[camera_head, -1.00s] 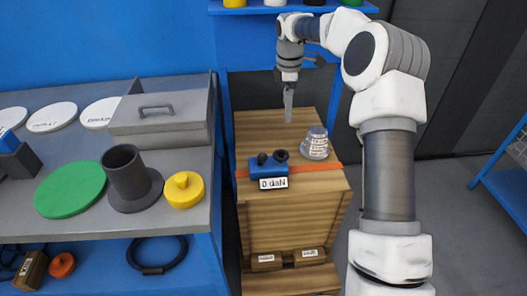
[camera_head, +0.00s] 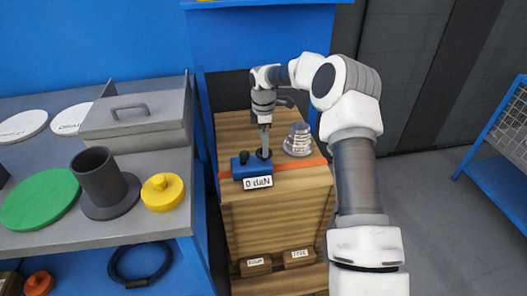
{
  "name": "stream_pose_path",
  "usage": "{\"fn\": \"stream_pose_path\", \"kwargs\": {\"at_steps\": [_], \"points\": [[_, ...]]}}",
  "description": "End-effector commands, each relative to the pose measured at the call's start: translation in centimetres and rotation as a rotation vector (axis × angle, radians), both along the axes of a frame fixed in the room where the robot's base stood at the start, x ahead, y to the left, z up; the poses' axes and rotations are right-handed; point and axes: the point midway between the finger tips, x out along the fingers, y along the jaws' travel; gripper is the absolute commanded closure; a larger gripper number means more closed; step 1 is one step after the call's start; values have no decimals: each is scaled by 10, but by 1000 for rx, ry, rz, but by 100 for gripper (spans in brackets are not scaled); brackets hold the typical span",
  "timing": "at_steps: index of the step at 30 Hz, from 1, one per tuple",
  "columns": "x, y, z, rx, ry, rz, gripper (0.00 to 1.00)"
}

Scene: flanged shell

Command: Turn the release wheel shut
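A blue tensioner block (camera_head: 251,169) with a white label reading "0 daN" sits on the wooden crate (camera_head: 275,215), on an orange strap (camera_head: 291,164). A small dark knob (camera_head: 244,158) stands on its left part. A dark round wheel (camera_head: 262,154) is on its right part, mostly hidden by my gripper. My gripper (camera_head: 264,151) points down with its fingertips at this wheel. The fingers show as one narrow grey shape. I cannot tell whether they are open, or touching the wheel.
A clear, white-marked cup-like object (camera_head: 298,139) stands on the crate close to the right of my gripper. At left, a grey bench (camera_head: 130,217) holds a grey lidded box (camera_head: 137,117), a dark flanged cylinder (camera_head: 104,184), a yellow knobbed disc (camera_head: 162,191) and a green disc (camera_head: 40,199).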

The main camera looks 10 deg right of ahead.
Motion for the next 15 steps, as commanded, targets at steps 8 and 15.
{"fn": "stream_pose_path", "kwargs": {"at_steps": [8, 15], "points": [[0, 0, -29, 0, 0, -1, 0], [0, 0, -31, 0, 0, -1, 0]]}}
